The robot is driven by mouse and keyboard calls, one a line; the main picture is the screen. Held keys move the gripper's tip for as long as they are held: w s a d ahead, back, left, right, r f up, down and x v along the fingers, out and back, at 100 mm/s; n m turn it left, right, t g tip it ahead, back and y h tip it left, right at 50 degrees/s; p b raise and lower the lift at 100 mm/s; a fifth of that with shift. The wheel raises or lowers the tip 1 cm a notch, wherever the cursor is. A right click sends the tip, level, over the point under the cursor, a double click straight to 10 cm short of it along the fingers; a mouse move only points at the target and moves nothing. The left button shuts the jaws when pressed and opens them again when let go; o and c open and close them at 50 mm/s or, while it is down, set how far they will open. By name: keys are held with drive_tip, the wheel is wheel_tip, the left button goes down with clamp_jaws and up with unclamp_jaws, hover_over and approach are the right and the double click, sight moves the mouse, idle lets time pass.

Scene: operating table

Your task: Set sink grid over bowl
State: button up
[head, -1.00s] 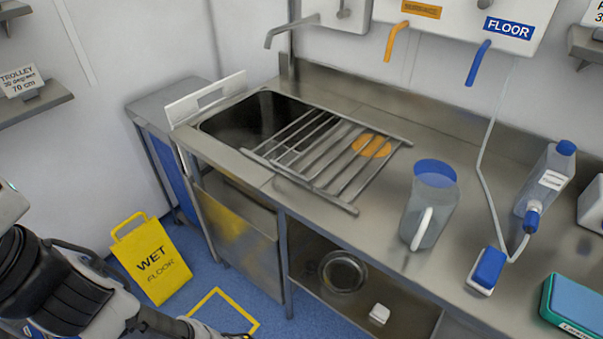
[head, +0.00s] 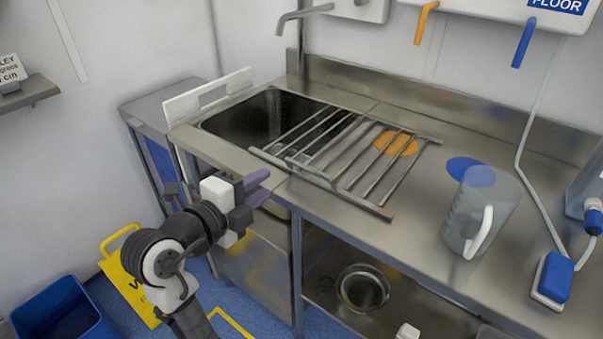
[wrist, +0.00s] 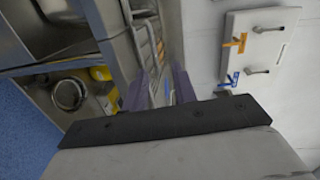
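The sink grid (head: 345,165) is a metal rack of parallel bars with a sliding part. It lies flat on the steel counter, its left part over the right side of the bowl and the rest on the surface to the right. The sink bowl (head: 238,122) is dark and rectangular, with its left part uncovered. My gripper (head: 262,187), with purple fingers, is at the counter's front edge, left of the grid's near left end and apart from it. In the wrist view the fingers (wrist: 158,88) are spread and empty, with the grid bars (wrist: 148,42) beyond them.
An orange disc (head: 397,143) shows under the grid's bars. A clear jug (head: 480,215) stands to the right. A white panel (head: 207,97) rises at the bowl's left, and a tap (head: 303,13) is behind. A round metal bowl (head: 362,288) is on the lower shelf.

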sight(307, 169)
drive_tip(key=shift+m+g, duration=0.4)
drive_tip(key=shift+m, duration=0.2)
drive_tip(key=p+x, duration=0.1)
drive_tip(key=x, duration=0.3)
drive_tip(key=p+x, duration=0.1)
drive_tip(key=x, duration=0.4)
drive_tip(key=s+d+p+x, duration=0.1)
drive_tip(key=x, duration=0.4)
drive_tip(key=shift+w+d+f, duration=0.1)
drive_tip(key=shift+d+f, duration=0.05)
drive_tip(key=shift+f, duration=0.25)
drive_tip(key=shift+c, duration=0.4)
clamp_jaws()
